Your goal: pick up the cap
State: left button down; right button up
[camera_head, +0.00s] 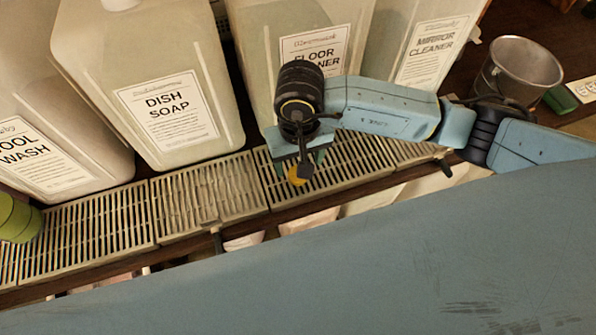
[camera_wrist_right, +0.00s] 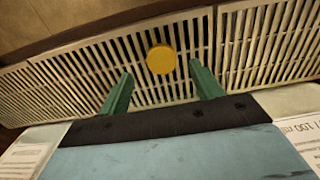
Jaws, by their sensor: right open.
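The cap is a small round yellow disc lying on the slatted grate; it is centred ahead of my fingers in the right wrist view (camera_wrist_right: 161,59). In the head view the cap (camera_head: 297,178) is partly covered by my right gripper (camera_head: 301,168). My right gripper also shows in the right wrist view (camera_wrist_right: 162,76), with its two green fingers apart, one on each side of the cap's line, and nothing held. The cap appears just beyond the fingertips; the exact height gap is unclear. My left gripper is not in view.
Large jugs stand behind the grate (camera_head: 100,228): a wool wash jug (camera_head: 45,135), a dish soap jug (camera_head: 150,55), a floor cleaner jug (camera_head: 255,50) and a mirror cleaner jug (camera_head: 400,60). A metal bucket (camera_head: 520,70) is at right. A green rounded object (camera_head: 16,220) sits at the left edge.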

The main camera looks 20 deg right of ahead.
aim_at(293, 179)
notch_tip(293, 179, down, 4)
jog(key=shift+a+r, duration=0.1)
jog(key=shift+r, duration=0.1)
jog(key=c, duration=1.1)
jog(key=shift+o, duration=0.2)
jog(key=shift+r, duration=0.1)
